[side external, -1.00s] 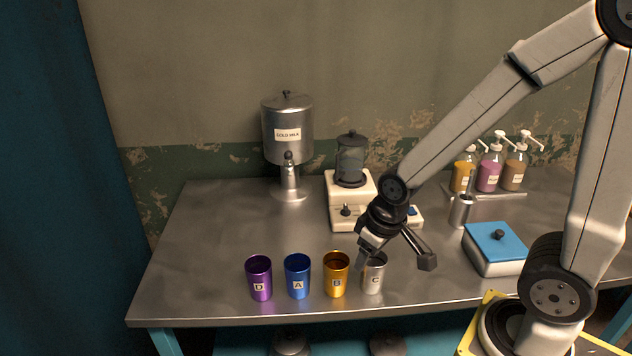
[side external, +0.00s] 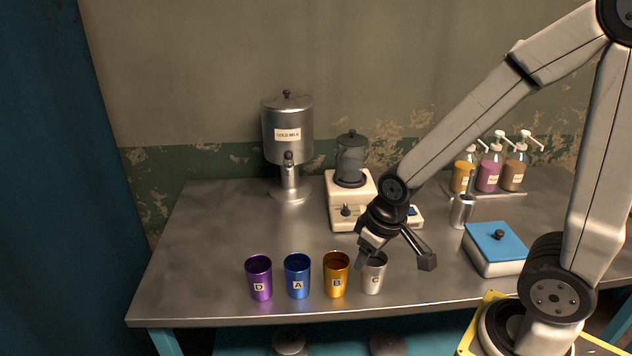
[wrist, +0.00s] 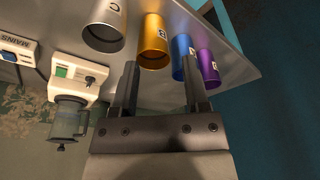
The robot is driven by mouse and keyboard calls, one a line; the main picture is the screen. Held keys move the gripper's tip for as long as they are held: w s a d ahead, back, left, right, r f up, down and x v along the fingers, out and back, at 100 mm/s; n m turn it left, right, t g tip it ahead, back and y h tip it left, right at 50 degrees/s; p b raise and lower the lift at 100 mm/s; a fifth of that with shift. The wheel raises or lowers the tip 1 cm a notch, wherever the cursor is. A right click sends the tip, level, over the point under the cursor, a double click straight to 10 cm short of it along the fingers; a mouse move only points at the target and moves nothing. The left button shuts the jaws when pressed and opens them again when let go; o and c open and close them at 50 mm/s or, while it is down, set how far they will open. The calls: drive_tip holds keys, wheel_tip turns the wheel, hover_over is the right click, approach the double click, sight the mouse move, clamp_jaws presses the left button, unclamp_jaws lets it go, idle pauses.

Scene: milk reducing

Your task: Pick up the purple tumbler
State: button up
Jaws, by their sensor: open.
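The purple tumbler (side external: 259,279), marked D, stands upright at the left end of a row near the table's front edge. In the wrist view the purple tumbler (wrist: 208,66) is at the right end of the row, beyond the right finger. My gripper (side external: 394,258) is open and empty, above and near the silver tumbler, well to the right of the purple one. In the wrist view my gripper (wrist: 161,74) shows its two fingers spread apart, with nothing between them.
The blue tumbler (side external: 297,277) stands beside the purple one, then the gold tumbler (side external: 335,276) and the silver tumbler (side external: 373,277). A milk dispenser (side external: 288,135) and a blender (side external: 350,185) stand behind. The table left of the row is clear.

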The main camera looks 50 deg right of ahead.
idle(0.4)
drive_tip(key=o, duration=0.6)
drive_tip(key=shift+c, duration=0.2)
